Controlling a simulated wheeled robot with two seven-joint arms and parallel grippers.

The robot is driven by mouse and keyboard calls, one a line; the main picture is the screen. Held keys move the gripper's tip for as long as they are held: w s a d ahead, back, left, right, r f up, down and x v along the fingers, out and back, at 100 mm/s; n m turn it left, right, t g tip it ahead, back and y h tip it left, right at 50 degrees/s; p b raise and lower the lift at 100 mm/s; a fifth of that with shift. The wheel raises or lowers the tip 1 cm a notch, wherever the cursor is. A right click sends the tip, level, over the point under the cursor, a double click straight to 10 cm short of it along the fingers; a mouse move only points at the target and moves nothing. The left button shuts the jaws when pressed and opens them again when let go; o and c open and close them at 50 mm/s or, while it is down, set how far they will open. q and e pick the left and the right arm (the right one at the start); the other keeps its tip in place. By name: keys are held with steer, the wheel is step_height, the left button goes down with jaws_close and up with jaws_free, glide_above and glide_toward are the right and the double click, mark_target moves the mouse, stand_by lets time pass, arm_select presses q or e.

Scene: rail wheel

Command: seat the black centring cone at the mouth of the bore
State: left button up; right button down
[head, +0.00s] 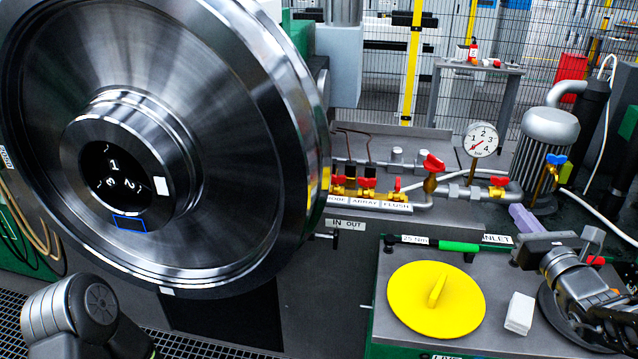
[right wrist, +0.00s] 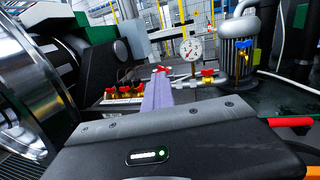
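The large steel rail wheel (head: 225,130) fills the left of the head view. The dark bore (head: 100,165) in its hub shows white marks 1, 2 and 3 inside, and no cone sits at its mouth. I cannot make out the black centring cone for certain; a dark round thing (head: 552,312) on the bench is partly hidden by my right arm. My right gripper (head: 522,217) is above the bench's back edge, well right of the wheel. Its lavender fingers, also in the right wrist view (right wrist: 157,95), look together and empty. My left gripper is out of view.
A yellow disc with a handle (head: 435,300) and a white block (head: 520,313) lie on the bench. Behind are red-handled valves (head: 368,190), a pressure gauge (head: 481,140) and a grey motor-like cylinder (head: 545,140). A green-handled bar (head: 458,246) lies along the bench's back edge.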

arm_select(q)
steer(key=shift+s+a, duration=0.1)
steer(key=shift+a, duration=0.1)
arm_select(e)
steer(key=shift+w+a, duration=0.1)
steer(key=shift+a, duration=0.15)
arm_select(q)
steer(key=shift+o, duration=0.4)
